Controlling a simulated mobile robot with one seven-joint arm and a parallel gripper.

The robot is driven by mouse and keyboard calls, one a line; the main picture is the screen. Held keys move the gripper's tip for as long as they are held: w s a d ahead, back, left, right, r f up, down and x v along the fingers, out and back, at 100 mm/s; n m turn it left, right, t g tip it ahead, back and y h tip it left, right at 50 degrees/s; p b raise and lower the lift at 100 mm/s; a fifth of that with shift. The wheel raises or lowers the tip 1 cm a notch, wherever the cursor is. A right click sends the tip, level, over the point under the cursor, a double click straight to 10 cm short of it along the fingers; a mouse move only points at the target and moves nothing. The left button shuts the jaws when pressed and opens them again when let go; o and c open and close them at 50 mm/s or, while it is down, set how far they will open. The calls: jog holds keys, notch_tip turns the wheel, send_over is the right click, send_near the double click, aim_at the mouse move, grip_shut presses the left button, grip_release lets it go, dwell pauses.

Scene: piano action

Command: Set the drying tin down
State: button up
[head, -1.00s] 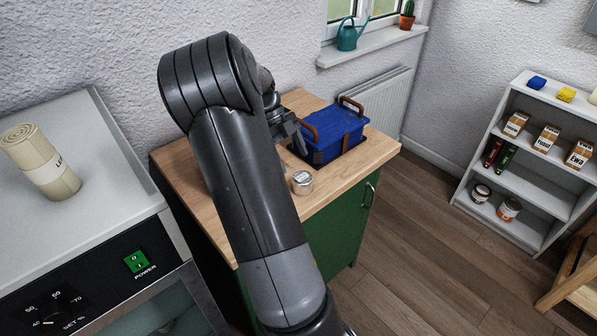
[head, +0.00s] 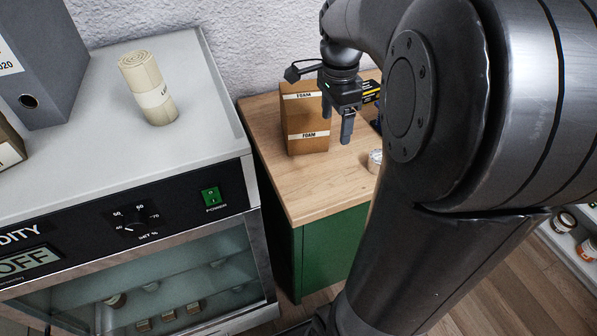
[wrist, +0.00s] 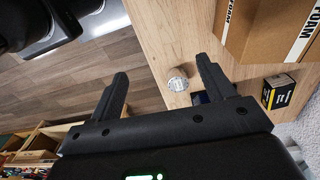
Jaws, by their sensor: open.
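The drying tin, a small round silvery tin (head: 375,160), stands on the wooden top of the green cabinet, partly hidden behind my arm. It also shows in the wrist view (wrist: 178,82), beyond the fingers and between their lines of reach, nearer the right finger. My gripper (head: 337,118) is open and empty, fingers down above the worktop (head: 305,185), left of the tin and in front of a cardboard box. The fingers are apart from the tin.
A brown FOAM box (head: 304,135) stands behind my gripper, with a small black and yellow box (wrist: 279,91) near it. Left is the grey-topped humidity cabinet (head: 215,110) with a cream roll (head: 150,92). The worktop's front is clear.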

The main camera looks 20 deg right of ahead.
jog(key=s+a+r+n+t, duration=0.2)
jog(key=s+a+n+t, duration=0.4)
jog(key=s+a+n, duration=0.7)
jog(key=a+n, duration=0.1)
jog(key=n, duration=0.4)
jog(key=shift+n, duration=0.3)
